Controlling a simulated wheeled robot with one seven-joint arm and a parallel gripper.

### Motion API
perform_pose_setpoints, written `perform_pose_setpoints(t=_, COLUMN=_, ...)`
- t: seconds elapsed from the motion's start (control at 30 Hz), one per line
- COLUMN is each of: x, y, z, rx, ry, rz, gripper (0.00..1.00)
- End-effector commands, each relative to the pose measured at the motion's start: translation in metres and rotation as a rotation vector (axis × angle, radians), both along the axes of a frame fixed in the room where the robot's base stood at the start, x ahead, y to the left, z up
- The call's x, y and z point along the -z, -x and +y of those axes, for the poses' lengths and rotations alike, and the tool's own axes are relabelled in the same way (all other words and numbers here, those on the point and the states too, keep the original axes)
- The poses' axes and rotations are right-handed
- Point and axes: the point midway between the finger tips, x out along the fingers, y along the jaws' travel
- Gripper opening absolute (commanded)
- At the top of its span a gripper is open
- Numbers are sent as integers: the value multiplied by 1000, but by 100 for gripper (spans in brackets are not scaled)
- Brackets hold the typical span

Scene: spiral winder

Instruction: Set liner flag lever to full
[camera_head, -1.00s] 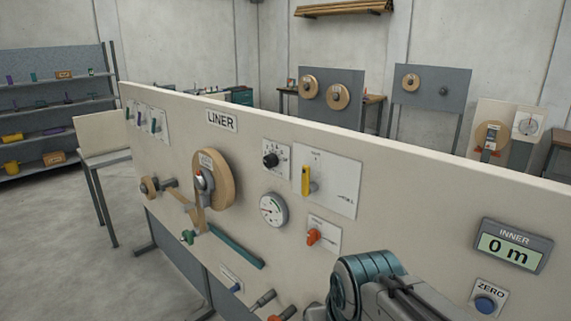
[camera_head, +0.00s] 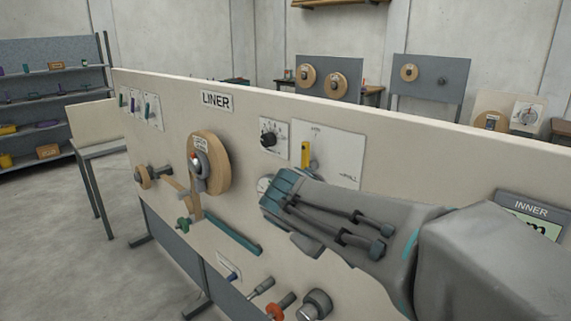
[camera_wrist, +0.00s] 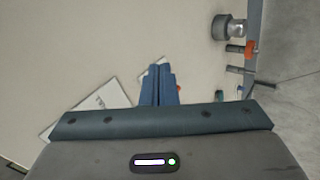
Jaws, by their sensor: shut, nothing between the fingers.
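The likely liner flag lever is a yellow lever (camera_head: 305,153) standing upright on a white plate (camera_head: 342,150) right of the black dial in the head view. Small print on the plate is too blurred to read surely. My gripper (camera_head: 280,190) is in front of the panel, just below the lever and left of the plate's lower part. Its fingers (camera_wrist: 158,75) are shut together and empty in the wrist view. They point toward the panel beside a white plate (camera_wrist: 95,108); the yellow lever is not visible there.
The black dial (camera_head: 268,138) is left of the lever. An orange knob (camera_wrist: 179,88) shows beside my fingers. The wooden liner reel (camera_head: 210,165) is further left.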

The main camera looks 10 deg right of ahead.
Motion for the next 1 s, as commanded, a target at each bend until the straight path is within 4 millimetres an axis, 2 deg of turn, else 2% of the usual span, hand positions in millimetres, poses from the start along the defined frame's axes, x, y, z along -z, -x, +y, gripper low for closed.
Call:
perform_pose_setpoints(t=0.03, x=1, y=-23, z=6, rx=-44, ry=87, rz=-25, gripper=0)
perform_pose_setpoints(t=0.2, x=-33, y=-93, z=36, rx=-172, ry=370, rz=-156, gripper=0)
perform_pose_setpoints(t=0.3, x=-52, y=-126, z=62, rx=-237, ry=505, rz=-243, gripper=0)
perform_pose_setpoints(t=0.4, x=-68, y=-149, z=87, rx=-287, ry=606, rz=-321, gripper=0)
perform_pose_setpoints(t=0.6, x=-87, y=-169, z=116, rx=-338, ry=707, rz=-410, gripper=0)
perform_pose_setpoints(t=1.0, x=-91, y=-172, z=119, rx=-343, ry=719, rz=-420, gripper=0)
